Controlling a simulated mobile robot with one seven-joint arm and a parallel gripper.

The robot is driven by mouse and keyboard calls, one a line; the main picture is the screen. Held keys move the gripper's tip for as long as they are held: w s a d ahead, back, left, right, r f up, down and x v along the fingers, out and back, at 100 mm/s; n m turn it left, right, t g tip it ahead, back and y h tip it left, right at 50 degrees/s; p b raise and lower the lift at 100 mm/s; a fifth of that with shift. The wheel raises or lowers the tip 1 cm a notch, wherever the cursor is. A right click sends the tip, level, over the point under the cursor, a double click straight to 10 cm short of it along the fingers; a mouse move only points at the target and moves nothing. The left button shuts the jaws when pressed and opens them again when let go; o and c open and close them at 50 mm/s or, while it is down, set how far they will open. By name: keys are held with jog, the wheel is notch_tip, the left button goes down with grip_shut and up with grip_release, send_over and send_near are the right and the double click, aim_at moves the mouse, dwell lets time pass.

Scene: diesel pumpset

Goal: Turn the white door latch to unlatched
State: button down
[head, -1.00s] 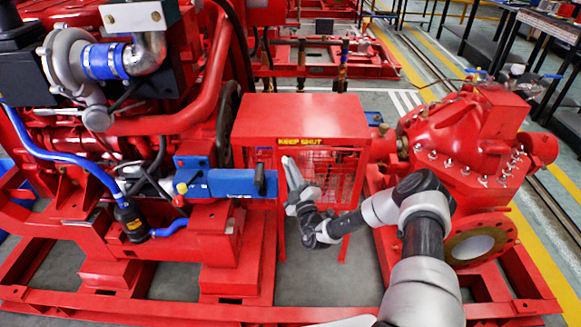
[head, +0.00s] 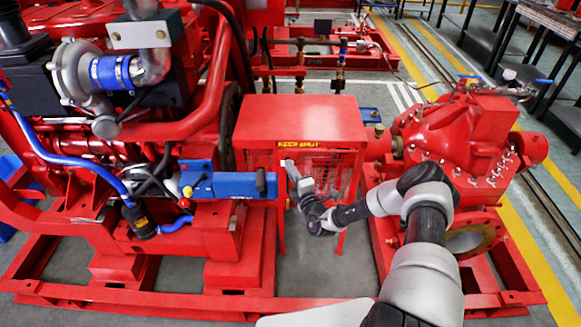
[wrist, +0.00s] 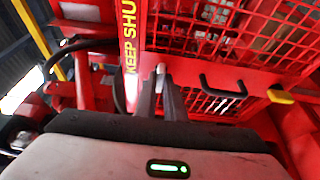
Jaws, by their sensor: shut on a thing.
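The white door latch (wrist: 160,69) shows in the wrist view as a small pale piece at my fingertips, beside the yellow "KEEP SHUT" label. My gripper (wrist: 161,84) is shut on it, and the fingers hide most of it. In the head view my gripper (head: 288,166) is at the upper left of the red cage's front, below the label. The latch is too small there to make out its angle. The red mesh door (wrist: 235,45) looks closed and carries a black handle (wrist: 223,88) to the right of my fingers.
A yellow piece (wrist: 280,96) sits right of the handle. The blue block with a black lever (head: 235,184) stands close left of my gripper. The red pump (head: 460,140) is at the right. Grey floor lies open below the cage.

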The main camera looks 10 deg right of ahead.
jog(key=shift+d, duration=0.1)
dwell(0.3)
jog(key=c, duration=1.8)
grip_release()
jog(key=shift+c, duration=0.2)
jog(key=s+d+p, duration=0.2)
jog(key=s+d, duration=0.1)
jog(key=s, duration=1.4)
jog(key=shift+d, duration=0.15)
jog(key=shift+r, duration=0.1)
